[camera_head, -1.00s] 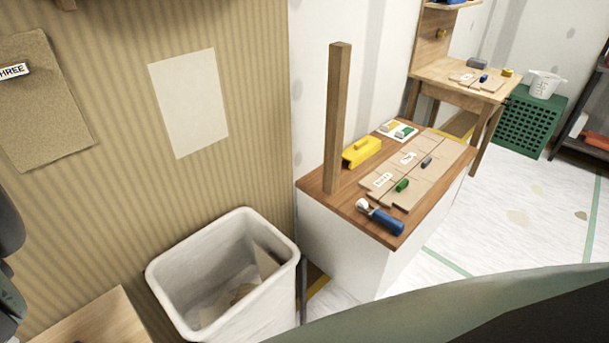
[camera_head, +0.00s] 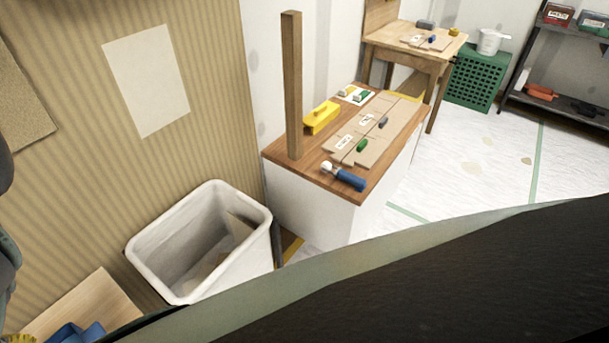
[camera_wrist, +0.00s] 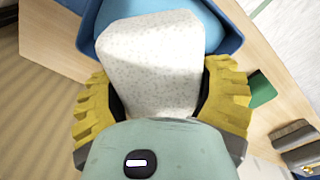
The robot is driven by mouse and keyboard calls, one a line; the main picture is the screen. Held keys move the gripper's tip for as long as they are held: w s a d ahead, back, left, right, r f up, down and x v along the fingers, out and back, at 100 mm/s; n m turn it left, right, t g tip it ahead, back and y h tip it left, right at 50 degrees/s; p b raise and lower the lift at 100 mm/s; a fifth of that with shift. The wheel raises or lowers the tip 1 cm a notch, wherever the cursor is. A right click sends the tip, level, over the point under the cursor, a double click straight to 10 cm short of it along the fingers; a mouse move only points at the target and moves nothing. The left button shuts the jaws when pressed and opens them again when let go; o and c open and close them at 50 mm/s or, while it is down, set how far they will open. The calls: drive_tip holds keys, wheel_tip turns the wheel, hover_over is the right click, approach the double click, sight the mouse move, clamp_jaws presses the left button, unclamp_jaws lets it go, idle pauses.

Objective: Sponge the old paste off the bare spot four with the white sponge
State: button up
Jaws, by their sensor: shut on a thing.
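My gripper (camera_wrist: 160,100) shows in the wrist view, its two yellow ridged fingers shut on the white speckled sponge (camera_wrist: 150,62). The sponge is over or at the rim of a blue tub (camera_wrist: 228,18); I cannot tell how far it is clear of it. At the lower left of the head view the blue tub (camera_head: 72,333) shows in part, with a bit of yellow beside it. A pale bare rectangle (camera_head: 147,80) is on the striped wall; no number shows on it, so I cannot tell whether it is spot four.
A white bin (camera_head: 150,262) with scraps stands below the wall. A wooden-topped cabinet (camera_head: 318,180) holds a post, a yellow tool, boards and a blue-handled roller. A workbench (camera_head: 440,52), green crate (camera_head: 470,82) and shelf stand behind.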

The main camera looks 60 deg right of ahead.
drive_tip(key=shift+d+f+b, duration=0.1)
drive_tip(key=shift+f+b, duration=3.85)
drive_tip(key=shift+f, duration=0.35)
drive_tip(key=shift+f, duration=0.2)
drive_tip(key=shift+f+b, duration=1.2)
drive_tip(key=shift+b, duration=0.1)
drive_tip(key=shift+f, duration=0.1)
drive_tip(key=shift+a, duration=0.5)
drive_tip(key=shift+s, duration=0.1)
